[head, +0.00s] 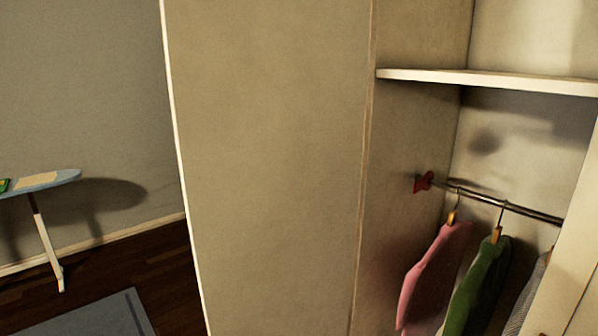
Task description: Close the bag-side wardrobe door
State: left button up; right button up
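A large beige wardrobe door (268,170) fills the middle of the head view. It appears to stand open, its inner face toward me, meeting the wardrobe's left inner wall (415,130) along a vertical line. Its pale free edge is on the left. The wardrobe interior (510,140) is exposed to the right of it. No handle shows on the door. No bag is in view, so I cannot tell whether this is the bag-side door. Neither gripper is in view.
Inside are a white shelf (490,80), a metal rail (505,203), and hanging pink (437,275) and green (480,290) garments. A beige panel (578,250) stands at the right edge. An ironing board (45,182) and a rug (95,315) are at left.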

aim_at(268, 98)
jog(key=z, duration=0.35)
jog(key=j+z, duration=0.15)
jog(key=z, duration=0.2)
jog(key=j+z, duration=0.1)
jog(key=z, duration=0.3)
jog(key=j+z, duration=0.25)
jog(key=j, duration=0.2)
jog(key=j+z, duration=0.25)
jog(key=j, duration=0.25)
jog(key=k+j+z, duration=0.25)
jog(key=j, duration=0.2)
jog(key=j+z, duration=0.25)
jog(key=j, duration=0.2)
jog(key=k+j, duration=0.1)
jog(key=j, duration=0.25)
jog(key=k+j, duration=0.15)
jog(key=j, duration=0.15)
jog(key=k+j, duration=0.1)
jog(key=j, duration=0.25)
jog(key=k+j, duration=0.1)
jog(key=j, duration=0.25)
jog(key=z, duration=0.15)
jog(key=i, duration=0.05)
